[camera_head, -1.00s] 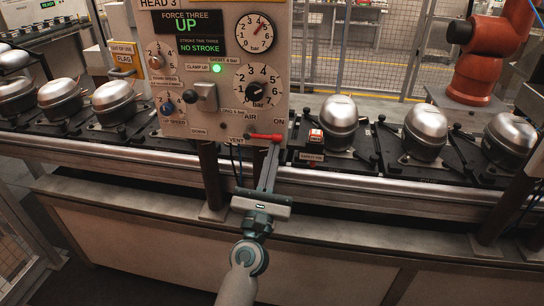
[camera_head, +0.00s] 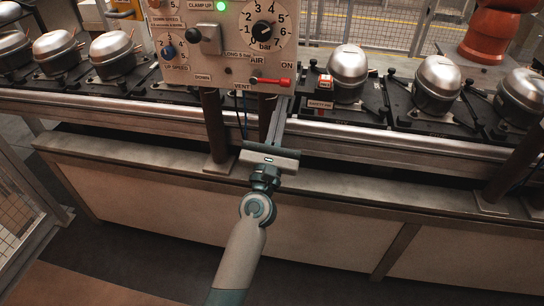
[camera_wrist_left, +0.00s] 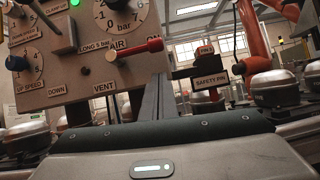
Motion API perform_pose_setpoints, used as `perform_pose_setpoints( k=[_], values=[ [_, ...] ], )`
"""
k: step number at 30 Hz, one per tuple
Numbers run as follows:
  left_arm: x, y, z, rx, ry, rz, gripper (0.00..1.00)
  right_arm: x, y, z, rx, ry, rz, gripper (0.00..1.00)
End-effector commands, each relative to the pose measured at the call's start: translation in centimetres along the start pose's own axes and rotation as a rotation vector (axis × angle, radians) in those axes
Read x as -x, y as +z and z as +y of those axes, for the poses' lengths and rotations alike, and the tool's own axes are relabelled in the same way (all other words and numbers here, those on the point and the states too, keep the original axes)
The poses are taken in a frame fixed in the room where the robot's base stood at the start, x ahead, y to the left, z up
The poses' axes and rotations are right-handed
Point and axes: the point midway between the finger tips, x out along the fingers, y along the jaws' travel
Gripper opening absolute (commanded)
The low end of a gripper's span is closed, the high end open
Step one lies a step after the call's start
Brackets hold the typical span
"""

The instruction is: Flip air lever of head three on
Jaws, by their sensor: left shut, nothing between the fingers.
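The air lever (camera_head: 272,82) is a red handle low on the head's grey control panel (camera_head: 188,73). It lies about level, its red grip to the right, below the ON label and right of VENT. It also shows in the left wrist view (camera_wrist_left: 140,48). My left gripper (camera_head: 282,102) is shut and empty, its fingertips just below the lever's right part. In the left wrist view the fingers (camera_wrist_left: 149,102) rise beneath the lever's red end. Whether they touch it I cannot tell. My right gripper is out of view.
Silver compressors (camera_head: 438,80) line the conveyor. A metal rail (camera_head: 380,143) runs below.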

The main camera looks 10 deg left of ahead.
Motion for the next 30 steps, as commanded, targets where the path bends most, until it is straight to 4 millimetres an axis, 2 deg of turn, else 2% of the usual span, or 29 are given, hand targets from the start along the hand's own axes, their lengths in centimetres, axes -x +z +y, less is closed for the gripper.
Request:
perform_pose_setpoints(
  k=[4, 9, 16, 22, 30],
  values=[
    [0.4, -1.5, -0.5, 0.000, 0.001, 0.001, 0.00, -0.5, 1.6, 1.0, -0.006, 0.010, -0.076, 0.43],
    [4.4, -1.4, -0.6, -0.001, 0.001, 0.002, 0.00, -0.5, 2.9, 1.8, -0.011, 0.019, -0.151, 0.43],
    [8.4, -1.2, -0.8, -0.001, 0.000, 0.002, 0.00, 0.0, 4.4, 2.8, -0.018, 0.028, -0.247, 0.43],
    [9.9, -1.1, -0.8, -0.001, 0.001, 0.001, 0.00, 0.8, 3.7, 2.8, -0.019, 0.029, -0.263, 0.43],
    [10.2, -0.9, -0.8, 0.000, 0.001, 0.000, 0.00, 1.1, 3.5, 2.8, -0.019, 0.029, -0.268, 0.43]
  ],
)
